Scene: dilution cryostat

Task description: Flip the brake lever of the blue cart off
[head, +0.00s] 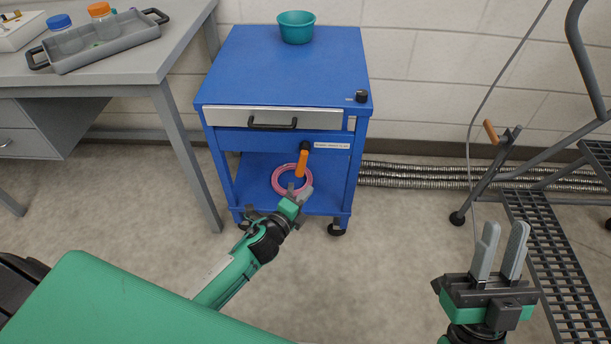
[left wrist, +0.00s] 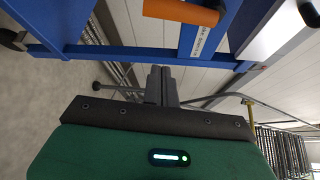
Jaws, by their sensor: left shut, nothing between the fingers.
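The blue cart (head: 285,65) stands against the wall. Its brake lever (head: 301,163) has an orange handle hanging down from a black pivot on the front, beside a white label (head: 332,145). The orange handle also shows at the top edge of the left wrist view (left wrist: 182,12), partly cut off. My left gripper (head: 303,194) is shut and empty, just below the handle in the head view. In the left wrist view its closed fingertips (left wrist: 161,72) are apart from the handle. My right gripper (head: 502,250) is open and empty at the lower right, away from the cart.
A teal bowl (head: 296,27) and a black knob (head: 362,96) are on the cart top. A pink coiled hose (head: 283,182) lies on its lower shelf. A grey desk (head: 150,55) stands left. Metal steps (head: 560,250) stand right.

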